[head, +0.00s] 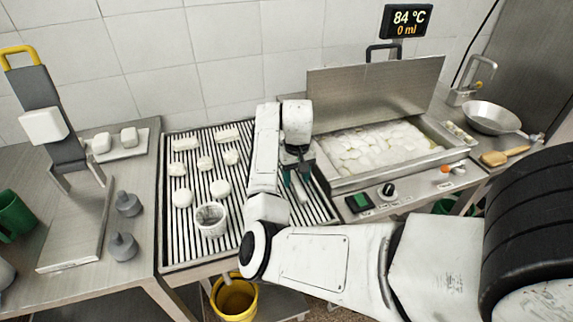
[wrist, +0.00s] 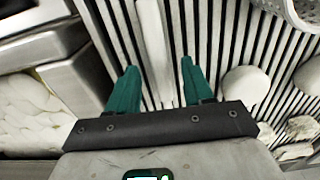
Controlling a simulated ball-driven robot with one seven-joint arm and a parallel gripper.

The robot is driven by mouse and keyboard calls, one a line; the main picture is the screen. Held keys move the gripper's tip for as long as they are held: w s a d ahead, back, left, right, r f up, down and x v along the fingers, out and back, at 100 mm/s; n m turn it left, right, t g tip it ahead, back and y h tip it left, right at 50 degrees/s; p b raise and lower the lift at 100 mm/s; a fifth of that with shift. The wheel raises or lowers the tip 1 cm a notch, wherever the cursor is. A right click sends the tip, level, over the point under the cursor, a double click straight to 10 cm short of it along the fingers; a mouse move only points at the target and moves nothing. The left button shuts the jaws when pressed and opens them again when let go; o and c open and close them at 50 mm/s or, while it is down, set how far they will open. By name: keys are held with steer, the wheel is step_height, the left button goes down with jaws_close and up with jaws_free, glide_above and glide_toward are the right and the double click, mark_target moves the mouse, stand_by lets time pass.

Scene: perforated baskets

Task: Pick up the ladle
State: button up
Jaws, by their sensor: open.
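A long, pale, narrow piece, which looks like the ladle's handle (wrist: 151,35), lies along the slatted rack in the wrist view. In the head view a short pale length of it (head: 300,190) shows beside my fingers. No ladle bowl can be made out. My gripper (head: 295,178) points down over the right part of the rack, close to the vat. In the wrist view the green fingers of my gripper (wrist: 158,66) are spread apart, one on each side of the pale piece, with gaps to it. Whether the fingertips are level with it is unclear.
The slatted rack (head: 240,253) holds several white pieces and a perforated basket (head: 211,219) left of my arm. An open steel vat (head: 440,157) with white contents stands to the right. A pan (head: 490,117) is at far right, a yellow bucket (head: 235,299) below.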

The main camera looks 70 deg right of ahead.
steer(key=shift+f, duration=0.25)
steer(key=shift+c, duration=0.4)
jaws_close()
